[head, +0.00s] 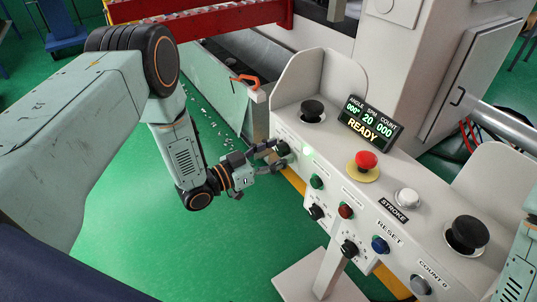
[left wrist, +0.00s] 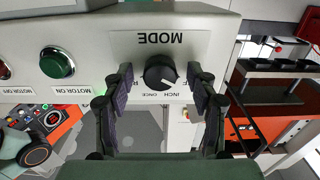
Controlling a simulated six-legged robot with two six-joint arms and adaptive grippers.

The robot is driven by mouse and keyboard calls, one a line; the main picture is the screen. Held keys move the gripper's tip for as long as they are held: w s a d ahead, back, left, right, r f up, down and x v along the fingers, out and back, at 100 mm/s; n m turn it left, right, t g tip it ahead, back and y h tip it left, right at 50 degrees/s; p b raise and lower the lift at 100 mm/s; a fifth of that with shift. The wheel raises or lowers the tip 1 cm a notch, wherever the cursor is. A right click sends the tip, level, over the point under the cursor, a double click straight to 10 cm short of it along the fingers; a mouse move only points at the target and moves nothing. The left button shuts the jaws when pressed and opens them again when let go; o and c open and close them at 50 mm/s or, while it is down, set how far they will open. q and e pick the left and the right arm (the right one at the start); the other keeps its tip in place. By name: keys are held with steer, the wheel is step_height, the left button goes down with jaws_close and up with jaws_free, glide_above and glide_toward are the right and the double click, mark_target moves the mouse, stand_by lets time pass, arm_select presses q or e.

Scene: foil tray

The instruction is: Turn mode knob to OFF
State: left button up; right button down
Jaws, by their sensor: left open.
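The mode knob (left wrist: 160,73) is round and black, on the light panel under an upside-down MODE label in the left wrist view. Its pale pointer mark slants down and to the right, toward the partly hidden INCH and ONCE labels. My left gripper (left wrist: 160,88) is open, with one finger on either side of the knob. I cannot tell whether the fingers touch it. In the head view my left gripper (head: 274,151) is at the left end of the control panel (head: 328,157), around the dark knob (head: 283,149). My right gripper is out of view.
A green MOTOR ON button (left wrist: 57,63) is beside the knob. The panel also has a red mushroom button (head: 366,160), black palm buttons (head: 312,110) and several smaller controls. A display (head: 370,122) reads READY. Green floor (head: 130,240) lies open below my left arm.

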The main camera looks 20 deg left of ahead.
arm_select(q)
steer(key=v, duration=1.2)
steer(key=s+f+n+g+y, duration=0.6)
steer(key=s+f+n+y, duration=0.15)
steer(key=f, duration=0.65)
steer(key=s+d+g+y, duration=0.1)
steer(key=s+g+y, duration=0.2)
steer(key=s+g, duration=0.5)
steer(key=s, duration=1.3)
steer(key=shift+f, duration=0.25)
